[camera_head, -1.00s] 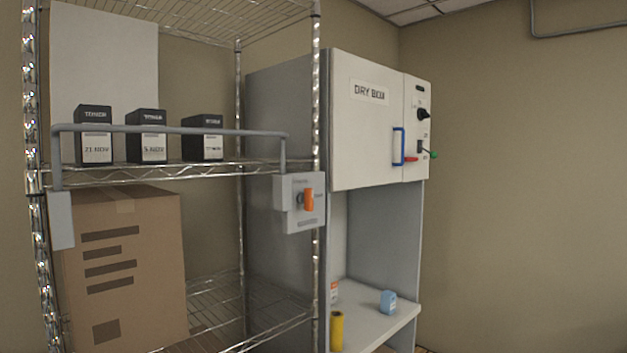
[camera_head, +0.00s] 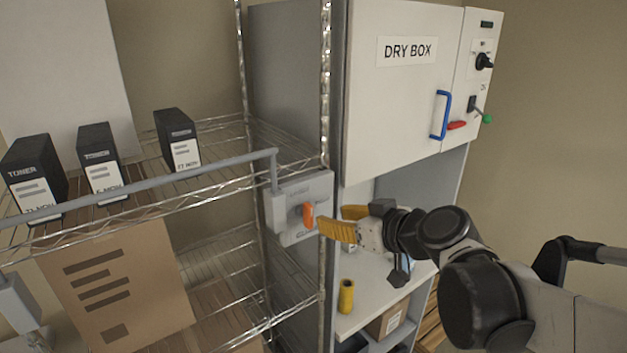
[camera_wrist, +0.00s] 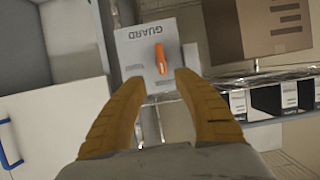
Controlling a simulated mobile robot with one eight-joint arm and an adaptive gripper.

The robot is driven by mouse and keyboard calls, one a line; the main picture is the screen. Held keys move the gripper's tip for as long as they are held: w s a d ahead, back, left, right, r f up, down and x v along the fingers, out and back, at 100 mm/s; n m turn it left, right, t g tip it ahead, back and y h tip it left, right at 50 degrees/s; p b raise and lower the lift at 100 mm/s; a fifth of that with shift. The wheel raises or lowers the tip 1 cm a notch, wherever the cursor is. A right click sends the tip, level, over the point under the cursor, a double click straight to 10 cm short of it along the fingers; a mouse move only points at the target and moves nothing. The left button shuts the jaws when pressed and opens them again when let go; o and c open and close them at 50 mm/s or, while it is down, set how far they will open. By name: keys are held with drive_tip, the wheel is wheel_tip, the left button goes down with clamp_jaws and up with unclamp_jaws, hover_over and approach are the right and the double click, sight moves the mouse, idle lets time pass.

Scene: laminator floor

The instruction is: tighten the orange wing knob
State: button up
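The orange wing knob (camera_head: 308,216) sits on the face of a grey plate (camera_head: 319,188) at the right end of the shelf's guard bar. In the wrist view the knob (camera_wrist: 160,58) stands on the plate marked GUARD (camera_wrist: 131,43), its wing pointing along the picture's vertical. My gripper (camera_head: 342,221) has yellow fingers and is just right of the knob in the head view. In the wrist view the gripper (camera_wrist: 156,82) is open, its fingertips apart on either side of and below the knob. Nothing is held.
The grey guard bar (camera_head: 150,183) runs along the wire shelf's front, before several black toner boxes (camera_head: 178,140). A metal shelf post (camera_head: 325,90) stands close to the plate. The dry box (camera_head: 400,95) with a blue handle (camera_head: 440,115) is to the right; a yellow cylinder (camera_head: 346,296) stands below.

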sight(312, 215)
drive_tip(key=x, duration=1)
drive_tip(key=shift+a+f+p, duration=0.2)
drive_tip(key=shift+p, duration=0.1)
clamp_jaws()
